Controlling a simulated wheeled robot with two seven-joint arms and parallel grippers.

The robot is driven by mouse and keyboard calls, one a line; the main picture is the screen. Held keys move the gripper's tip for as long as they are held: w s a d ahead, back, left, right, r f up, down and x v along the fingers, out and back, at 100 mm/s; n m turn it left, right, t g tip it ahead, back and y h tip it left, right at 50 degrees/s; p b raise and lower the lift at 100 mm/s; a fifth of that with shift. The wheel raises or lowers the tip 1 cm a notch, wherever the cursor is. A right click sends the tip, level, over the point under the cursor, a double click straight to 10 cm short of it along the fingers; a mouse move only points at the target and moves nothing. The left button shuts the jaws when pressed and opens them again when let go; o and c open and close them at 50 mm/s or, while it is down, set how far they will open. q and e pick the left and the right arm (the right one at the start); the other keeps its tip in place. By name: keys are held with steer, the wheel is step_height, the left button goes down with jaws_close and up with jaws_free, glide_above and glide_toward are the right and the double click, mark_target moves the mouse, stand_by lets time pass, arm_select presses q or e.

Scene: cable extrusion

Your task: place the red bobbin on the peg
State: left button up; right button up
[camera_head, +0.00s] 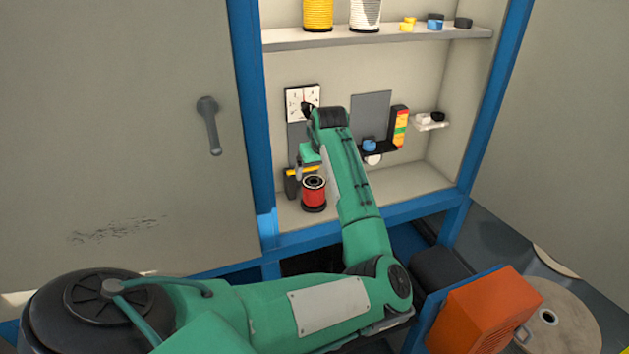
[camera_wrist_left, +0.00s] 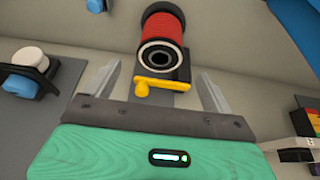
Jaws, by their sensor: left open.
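The red bobbin (camera_head: 314,193) stands upright on the lower floor of the blue-framed cabinet, with its dark, ringed end facing up. In the left wrist view the bobbin (camera_wrist_left: 165,32) lies ahead of the finger gap, with its open hub facing me. My left gripper (camera_head: 306,165) is just above and behind it. In the wrist view my left gripper (camera_wrist_left: 159,74) has its fingers wide apart with nothing between them; they are not around the bobbin. A yellow bar (camera_wrist_left: 155,86) on a dark mount shows close to the bobbin. I cannot make out a peg. My right gripper is not in view.
The upper shelf (camera_head: 380,37) holds a yellow spool (camera_head: 318,14), a white spool (camera_head: 365,14) and small caps. Right of my arm are a black bracket with a blue cap (camera_head: 369,145) and a coloured block (camera_head: 399,128). The cabinet's blue post (camera_head: 250,110) stands left.

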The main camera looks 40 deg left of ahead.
arm_select(q)
steer(key=shift+v, duration=1.65)
